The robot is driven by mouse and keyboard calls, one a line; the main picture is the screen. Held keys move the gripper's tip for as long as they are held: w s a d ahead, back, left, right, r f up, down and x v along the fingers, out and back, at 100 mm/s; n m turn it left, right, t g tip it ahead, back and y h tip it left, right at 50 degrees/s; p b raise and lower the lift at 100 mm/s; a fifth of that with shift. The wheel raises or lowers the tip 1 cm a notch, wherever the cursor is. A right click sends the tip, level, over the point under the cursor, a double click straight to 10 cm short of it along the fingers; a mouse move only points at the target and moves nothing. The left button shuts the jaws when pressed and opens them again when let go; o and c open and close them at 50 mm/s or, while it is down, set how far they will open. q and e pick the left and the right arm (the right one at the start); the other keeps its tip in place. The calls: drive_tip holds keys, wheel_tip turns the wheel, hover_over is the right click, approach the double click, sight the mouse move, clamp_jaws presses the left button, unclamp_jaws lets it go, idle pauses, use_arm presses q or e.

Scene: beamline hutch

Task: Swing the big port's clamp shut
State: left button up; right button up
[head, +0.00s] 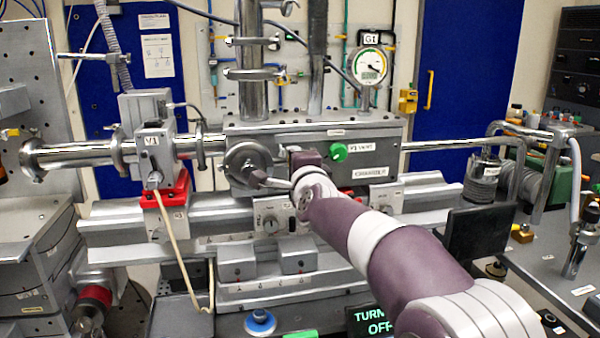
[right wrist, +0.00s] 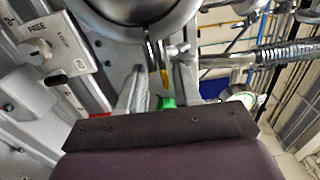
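The big round port (head: 241,157) is on the left front of the long grey chamber (head: 300,140). Its round metal rim (right wrist: 150,22) fills the top of the right wrist view. My right gripper (head: 264,182) is close in front of the port's lower right side. In the right wrist view its two grey fingers (right wrist: 162,92) stand apart. A thin metal piece with a yellow tip (right wrist: 164,76) shows between or just beyond them; I cannot tell if it touches or belongs to the clamp. The clamp is not clearly made out. My left gripper is out of view.
A green knob (head: 338,152) is on the chamber front, right of my gripper. A panel marked FREE (right wrist: 50,45) shows at the left of the wrist view. The rail (head: 110,225) runs below. A red-based V1 valve (head: 154,150) stands left, with a hanging cord.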

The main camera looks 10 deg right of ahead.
drive_tip(key=s+b, duration=0.1)
drive_tip(key=s, duration=1.1)
